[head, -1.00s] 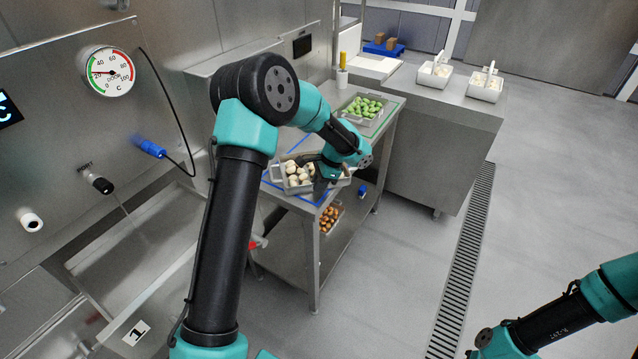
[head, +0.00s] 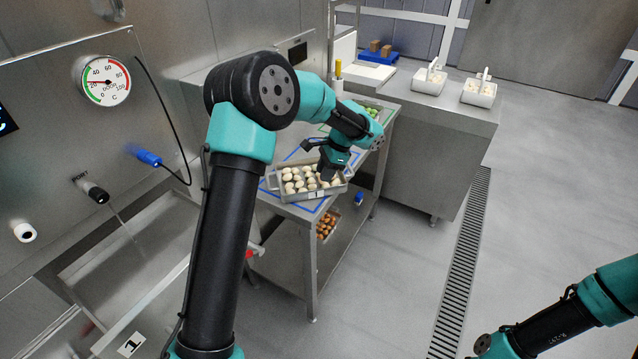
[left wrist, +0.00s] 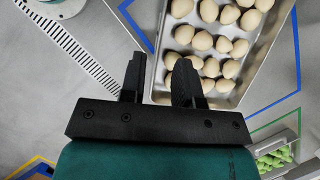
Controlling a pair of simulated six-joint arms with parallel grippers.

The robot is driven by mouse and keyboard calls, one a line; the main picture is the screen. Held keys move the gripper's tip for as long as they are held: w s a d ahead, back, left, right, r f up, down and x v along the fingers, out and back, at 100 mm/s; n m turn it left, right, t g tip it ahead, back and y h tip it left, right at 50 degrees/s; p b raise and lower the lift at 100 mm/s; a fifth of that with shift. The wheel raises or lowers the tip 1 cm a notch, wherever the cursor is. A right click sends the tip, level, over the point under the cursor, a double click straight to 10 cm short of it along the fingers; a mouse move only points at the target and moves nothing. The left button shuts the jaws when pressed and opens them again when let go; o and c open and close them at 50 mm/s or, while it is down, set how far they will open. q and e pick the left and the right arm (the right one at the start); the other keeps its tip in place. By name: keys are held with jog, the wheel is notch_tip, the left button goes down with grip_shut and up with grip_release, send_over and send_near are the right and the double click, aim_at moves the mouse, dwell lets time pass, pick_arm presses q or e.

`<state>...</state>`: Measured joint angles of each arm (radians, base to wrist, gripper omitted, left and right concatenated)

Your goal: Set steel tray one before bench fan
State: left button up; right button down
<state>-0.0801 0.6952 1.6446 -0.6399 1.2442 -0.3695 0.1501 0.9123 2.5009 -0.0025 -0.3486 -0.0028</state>
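A steel tray (head: 283,197) of cream-coloured filled pasta stands on the steel table inside a blue tape outline. In the left wrist view the same tray (left wrist: 159,40) fills the upper right. I cannot read a number on it. My left gripper (head: 325,172) is low at the tray's right end. In the left wrist view my left gripper (left wrist: 160,65) is open, with one finger outside the tray wall and the other over the inside. Whether they touch it is unclear. I cannot make out a bench fan. My right gripper is out of view.
A second tray with green pasta (head: 371,111) sits behind, partly hidden by my left arm. A pan of brown pieces (head: 326,226) is on the lower shelf. White tubs (head: 430,80) stand on the far counter. A sink (head: 140,250) lies at the left.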

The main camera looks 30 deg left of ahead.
pick_arm(q)
jog(key=v, duration=0.4)
jog(key=shift+r, duration=0.1)
dwell(0.5)
